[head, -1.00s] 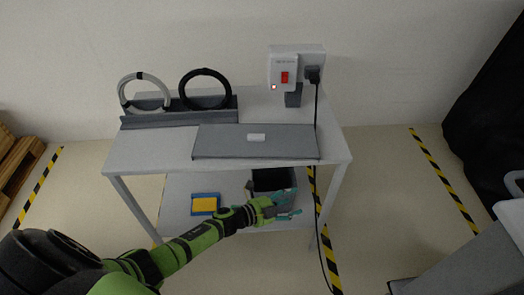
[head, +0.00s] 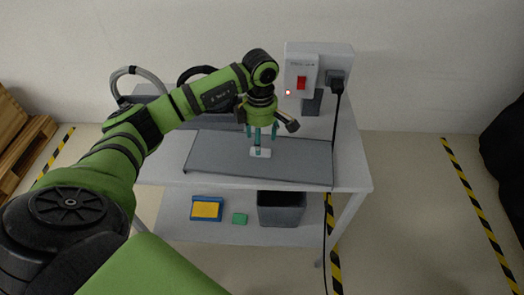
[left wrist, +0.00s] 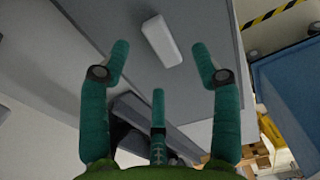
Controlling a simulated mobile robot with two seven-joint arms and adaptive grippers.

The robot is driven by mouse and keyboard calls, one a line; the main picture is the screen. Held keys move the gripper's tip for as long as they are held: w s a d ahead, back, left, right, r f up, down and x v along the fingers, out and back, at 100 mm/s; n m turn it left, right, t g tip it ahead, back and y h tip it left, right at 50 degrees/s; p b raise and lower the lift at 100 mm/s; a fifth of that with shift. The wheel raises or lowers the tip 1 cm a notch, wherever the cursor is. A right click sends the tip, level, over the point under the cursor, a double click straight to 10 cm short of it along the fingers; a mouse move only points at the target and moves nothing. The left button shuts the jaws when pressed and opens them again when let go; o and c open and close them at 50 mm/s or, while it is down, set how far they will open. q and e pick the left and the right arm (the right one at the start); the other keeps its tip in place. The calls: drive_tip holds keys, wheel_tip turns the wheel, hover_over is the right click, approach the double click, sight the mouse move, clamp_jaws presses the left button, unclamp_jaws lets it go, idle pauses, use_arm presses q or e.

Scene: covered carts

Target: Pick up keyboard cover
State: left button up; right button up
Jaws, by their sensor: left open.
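The keyboard cover is a flat grey panel (head: 215,155) on top of the white cart, with a small white handle (head: 260,153) near its middle. In the left wrist view the white handle (left wrist: 162,41) stands out from the grey cover (left wrist: 215,88). My left gripper (head: 262,140) is above the cover, pointing down, with its teal fingers close to the handle. In the left wrist view the fingers (left wrist: 160,75) are spread and empty, with the handle beyond and between them. Whether any finger touches the handle cannot be told. My right gripper is in neither view.
A box with a red switch (head: 301,83) and a plugged cable stands at the cart's back right. Two rings, partly behind my arm, stand at the back left. The lower shelf holds a dark bin (head: 281,213), a green block (head: 240,218) and a blue-yellow item (head: 206,209).

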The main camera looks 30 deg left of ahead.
sight(285, 159)
use_arm(q)
wheel_tip(285, 159, down, 4)
drive_tip(key=shift+r+p, duration=0.25)
drive_tip(key=shift+p, duration=0.3)
drive_tip(key=shift+f, duration=0.2)
clamp_jaws()
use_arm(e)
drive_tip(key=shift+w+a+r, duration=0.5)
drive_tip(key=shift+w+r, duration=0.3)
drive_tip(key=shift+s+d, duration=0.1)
